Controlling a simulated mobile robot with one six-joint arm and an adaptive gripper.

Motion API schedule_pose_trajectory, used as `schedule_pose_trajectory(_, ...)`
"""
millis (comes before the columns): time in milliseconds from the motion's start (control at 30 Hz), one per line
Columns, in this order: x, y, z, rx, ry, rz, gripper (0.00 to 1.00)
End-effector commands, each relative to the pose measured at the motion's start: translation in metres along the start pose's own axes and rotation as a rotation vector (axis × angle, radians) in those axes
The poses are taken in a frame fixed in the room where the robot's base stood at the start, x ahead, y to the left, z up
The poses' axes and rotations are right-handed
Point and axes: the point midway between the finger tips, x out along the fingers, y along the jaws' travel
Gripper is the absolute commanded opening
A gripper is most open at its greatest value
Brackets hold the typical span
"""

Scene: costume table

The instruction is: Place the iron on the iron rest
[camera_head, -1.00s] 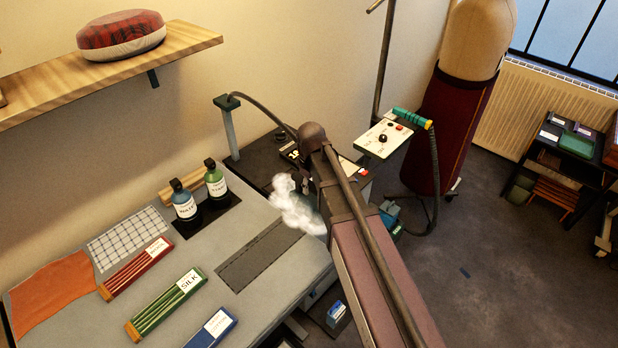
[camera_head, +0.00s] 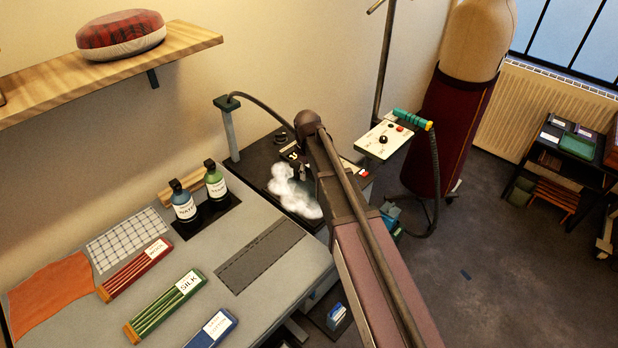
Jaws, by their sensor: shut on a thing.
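My arm crosses the middle of the view and covers most of the work at the far end of the table. A small dark part of my gripper (camera_head: 304,172) shows at the left edge of the arm. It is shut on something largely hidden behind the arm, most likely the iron. White steam (camera_head: 290,192) billows just below it, over the black surface (camera_head: 250,165) at the table's far end. A hose runs from a grey post (camera_head: 228,130) to behind my arm. The iron rest cannot be made out clearly, nor whether the iron touches anything.
Two bottles (camera_head: 184,205) stand on a black tray left of the steam. A dark grey strip (camera_head: 258,255) and labelled bundles (camera_head: 165,305) lie on the grey table. A control panel (camera_head: 384,138) with a teal handle stands right of my arm. A wooden shelf (camera_head: 150,65) overhangs the upper left.

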Motion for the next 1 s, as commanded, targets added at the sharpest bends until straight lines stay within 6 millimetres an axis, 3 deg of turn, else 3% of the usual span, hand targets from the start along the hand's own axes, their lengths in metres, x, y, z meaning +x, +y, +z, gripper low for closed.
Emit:
schedule_pose_trajectory(200, 0.002, 0.011, -0.013, 0.0, 0.0, 0.0, 0.0)
schedule_pose_trajectory(600, 0.033, 0.008, -0.009, 0.0, 0.0, 0.0, 0.0)
schedule_pose_trajectory(1000, 0.036, 0.008, -0.009, 0.0, 0.0, 0.0, 0.0)
